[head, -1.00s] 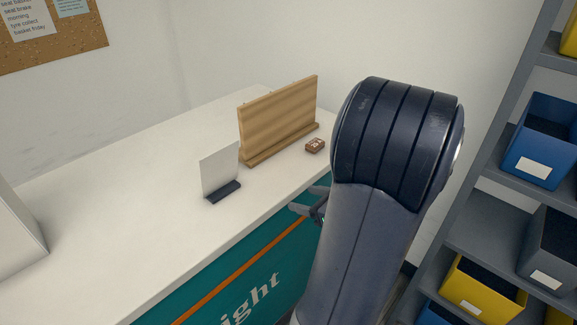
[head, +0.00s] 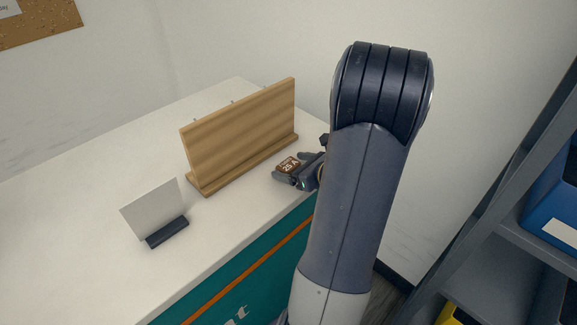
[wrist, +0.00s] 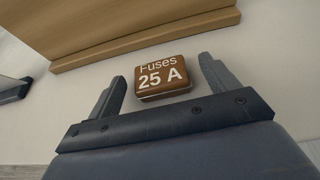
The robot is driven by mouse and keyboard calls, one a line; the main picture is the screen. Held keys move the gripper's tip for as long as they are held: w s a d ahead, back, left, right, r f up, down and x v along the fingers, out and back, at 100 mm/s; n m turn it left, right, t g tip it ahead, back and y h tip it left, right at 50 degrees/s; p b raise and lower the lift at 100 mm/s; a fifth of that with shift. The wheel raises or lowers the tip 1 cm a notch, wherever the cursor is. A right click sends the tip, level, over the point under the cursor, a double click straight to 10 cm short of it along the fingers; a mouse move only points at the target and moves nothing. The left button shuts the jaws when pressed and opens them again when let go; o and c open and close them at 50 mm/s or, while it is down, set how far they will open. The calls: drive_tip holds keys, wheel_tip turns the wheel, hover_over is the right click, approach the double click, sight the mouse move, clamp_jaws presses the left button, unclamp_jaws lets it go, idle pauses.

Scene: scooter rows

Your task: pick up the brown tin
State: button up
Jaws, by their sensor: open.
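The brown tin (head: 288,164) is a small flat box on the white counter, in front of the wooden board. In the wrist view the tin (wrist: 162,77) reads "Fuses 25 A" in white. My gripper (wrist: 166,88) is open, with one finger to the left and one to the right of the tin. The tin sits between the fingertips, with a gap showing on each side. In the head view my gripper (head: 284,169) is low at the counter's right end, its fingers around the tin. My arm hides part of the view to the right.
The wooden board (head: 240,130) stands on its base just behind the tin. A white card in a dark holder (head: 166,232) stands to the left on the counter (head: 80,210). Grey shelving (head: 500,220) with a blue bin stands at the right.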

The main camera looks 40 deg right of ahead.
drive_tip(key=shift+w+a+f, duration=0.1)
drive_tip(key=shift+w+f, duration=0.15)
drive_tip(key=shift+w, duration=0.4)
drive_tip(key=shift+c, duration=0.3)
drive_tip(key=c, duration=1)
